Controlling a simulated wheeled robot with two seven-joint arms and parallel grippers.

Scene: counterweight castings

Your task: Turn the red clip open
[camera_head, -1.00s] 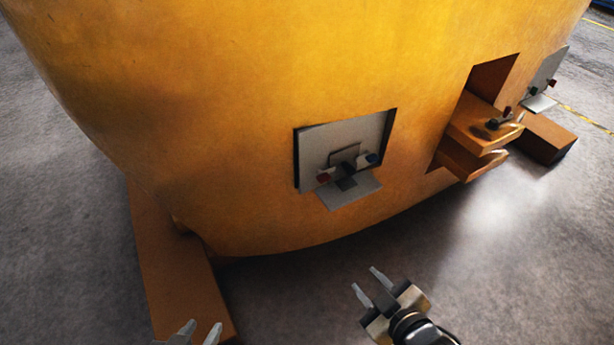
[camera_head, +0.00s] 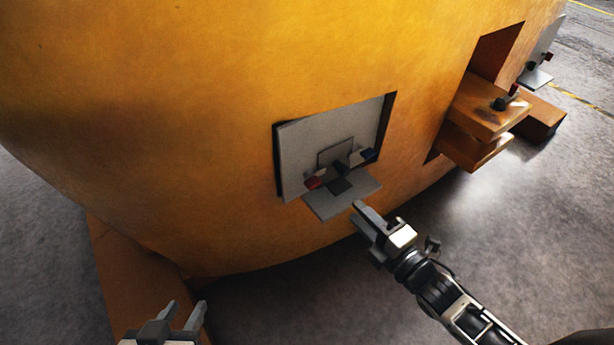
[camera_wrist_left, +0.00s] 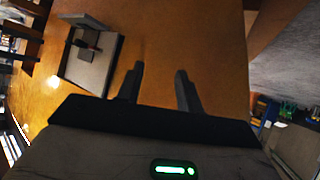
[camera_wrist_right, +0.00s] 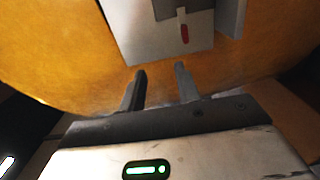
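The red clip (camera_head: 313,183) is on the left side of a small grey bracket fixed to a square grey plate (camera_head: 300,140) set in the yellow casting. A red piece (camera_wrist_right: 184,34) shows in the right wrist view, ahead of the fingers. My right gripper (camera_head: 362,218) is open and empty, just below the bracket's lower ledge (camera_head: 345,198) and apart from the red clip. My left gripper (camera_head: 187,312) is open and empty, low at the left, well away from the plate; its fingers also show in the left wrist view (camera_wrist_left: 160,85).
The yellow casting (camera_head: 180,120) curves across most of the view. To the right, an orange bracket (camera_head: 490,115) juts from a recess, with another grey plate (camera_head: 543,50) beyond. An orange beam (camera_head: 110,270) lies at lower left. The grey floor (camera_head: 290,310) is open between my grippers.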

